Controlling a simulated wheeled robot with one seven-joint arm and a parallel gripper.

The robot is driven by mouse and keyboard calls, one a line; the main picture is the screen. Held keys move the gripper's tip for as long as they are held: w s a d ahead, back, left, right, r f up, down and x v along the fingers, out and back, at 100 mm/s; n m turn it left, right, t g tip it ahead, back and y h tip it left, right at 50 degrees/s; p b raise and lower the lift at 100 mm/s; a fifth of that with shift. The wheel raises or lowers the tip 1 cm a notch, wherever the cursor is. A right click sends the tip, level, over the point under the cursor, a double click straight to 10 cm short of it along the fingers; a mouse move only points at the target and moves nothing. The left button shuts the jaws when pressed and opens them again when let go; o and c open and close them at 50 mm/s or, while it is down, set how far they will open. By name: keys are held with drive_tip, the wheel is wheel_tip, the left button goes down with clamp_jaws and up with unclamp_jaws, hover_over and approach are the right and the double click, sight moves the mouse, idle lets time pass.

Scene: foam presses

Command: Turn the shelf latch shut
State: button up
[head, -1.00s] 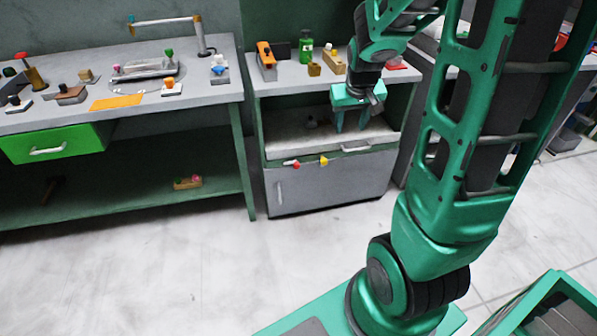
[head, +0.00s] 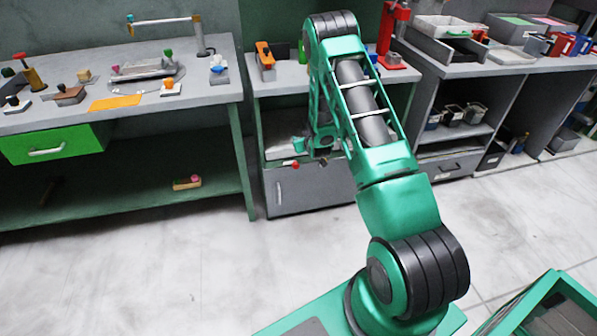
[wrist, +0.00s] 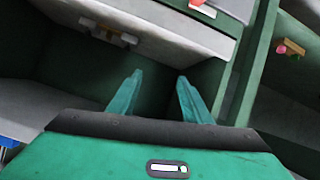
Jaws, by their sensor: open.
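My gripper (wrist: 159,78) is open in the wrist view, its two green fingers apart with nothing between them. In the head view my arm covers most of it, at the front of the middle cabinet (head: 300,195). A red knob on a pale base (head: 291,164) sits at the cabinet's upper front edge, left of my arm; a red and white fitting (wrist: 203,6) also shows at the top of the wrist view. I cannot tell which fitting is the shelf latch.
A left workbench (head: 120,110) has a green drawer (head: 50,145) and a block with a pink knob (head: 187,183) on its lower shelf. A red stand (head: 393,35) is behind my arm. The right bench (head: 480,68) holds trays. The floor in front is clear.

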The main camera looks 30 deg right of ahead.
wheel_tip(320, 180, down, 12)
drive_tip(key=a+t, duration=0.2)
drive_tip(key=t, duration=0.1)
drive_tip(key=t+h, duration=0.1)
drive_tip(key=t, duration=0.2)
approach(297, 167)
drive_tip(key=x, duration=0.8)
drive_tip(key=shift+w+a, duration=0.1)
drive_tip(key=shift+w, duration=0.2)
